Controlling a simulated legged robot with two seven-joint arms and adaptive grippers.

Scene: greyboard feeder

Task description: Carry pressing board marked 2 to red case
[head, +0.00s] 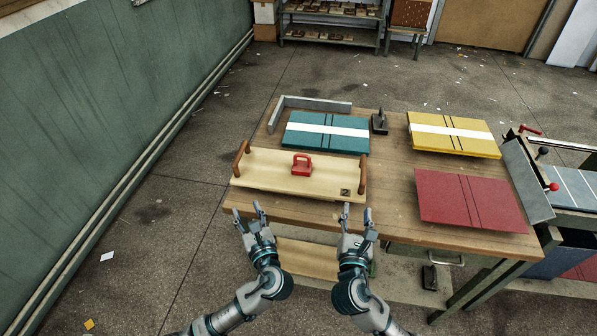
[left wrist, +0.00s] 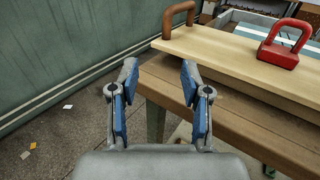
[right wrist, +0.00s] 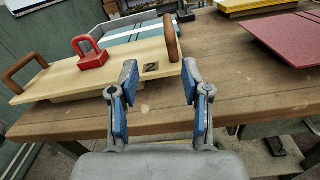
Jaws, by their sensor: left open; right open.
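The pressing board marked 2 (head: 270,178) is pale wood with a brown handle at each end and a red handle-shaped block (head: 301,166) on top. It lies at the table's front left; its mark shows in the right wrist view (right wrist: 152,67). The red case (head: 468,199) lies flat at the right of the table. My left gripper (head: 257,212) is open and empty, in front of the board's left part. My right gripper (head: 356,213) is open and empty, just in front of the board's right end. Neither gripper touches the board.
A teal case with a white band (head: 326,142) lies behind the board, beside a grey angle bar (head: 300,103). A dark weight (head: 379,122) stands near it. A yellow case (head: 453,144) lies at the back right. Bare tabletop (head: 391,175) separates board and red case.

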